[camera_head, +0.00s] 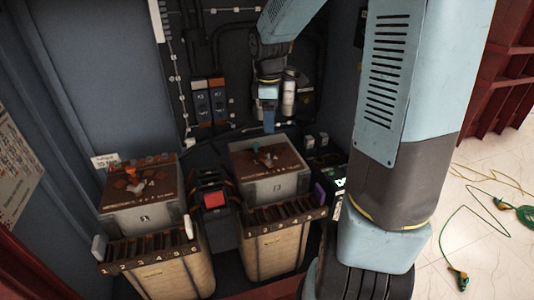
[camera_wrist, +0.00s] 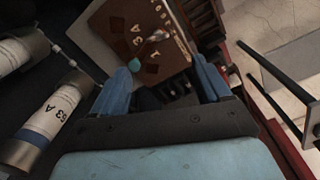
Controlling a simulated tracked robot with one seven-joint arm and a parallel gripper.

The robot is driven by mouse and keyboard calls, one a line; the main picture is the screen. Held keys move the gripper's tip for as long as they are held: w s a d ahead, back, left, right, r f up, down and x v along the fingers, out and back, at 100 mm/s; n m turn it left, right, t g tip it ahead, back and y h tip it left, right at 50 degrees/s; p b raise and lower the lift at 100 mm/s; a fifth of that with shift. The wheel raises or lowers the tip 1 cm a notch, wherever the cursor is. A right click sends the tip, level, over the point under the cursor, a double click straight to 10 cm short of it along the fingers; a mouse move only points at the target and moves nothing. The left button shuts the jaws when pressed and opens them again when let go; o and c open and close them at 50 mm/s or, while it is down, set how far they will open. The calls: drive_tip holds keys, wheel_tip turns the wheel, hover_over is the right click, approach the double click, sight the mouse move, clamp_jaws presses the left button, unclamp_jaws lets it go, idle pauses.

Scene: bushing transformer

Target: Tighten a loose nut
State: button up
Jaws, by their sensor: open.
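My gripper (camera_head: 269,127) hangs above the back of the right-hand transformer box (camera_head: 277,185) in the head view. Its two blue fingers are apart with nothing between them, as the wrist view shows (camera_wrist: 161,68). The box's brown top plate (camera_wrist: 117,22) lies beyond the fingertips. A small teal piece (camera_wrist: 135,66) and a silvery piece (camera_wrist: 156,36) sit on that plate; they look like terminal hardware. In the head view a small teal piece (camera_head: 255,148) shows on the plate. I cannot tell which piece is the loose nut. The gripper appears apart from them.
A second box (camera_head: 145,217) with orange fittings stands at the left. Labelled cylinders (camera_wrist: 52,112) lie close on the left in the wrist view. Cabinet walls and cables surround the boxes. Open tiled floor (camera_head: 480,200) with a green cable (camera_head: 443,232) is at the right.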

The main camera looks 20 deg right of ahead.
sight(269, 157)
drive_tip(key=shift+n+y, duration=0.3)
drive_tip(key=shift+n, duration=0.3)
drive_tip(key=f, duration=0.5)
drive_tip(key=w+f, duration=0.1)
drive_tip(key=f, duration=0.9)
drive_tip(key=shift+w+d+f, duration=0.1)
drive_tip(key=shift+w+f, duration=0.05)
drive_tip(key=shift+w, duration=0.05)
drive_tip(key=c, duration=1)
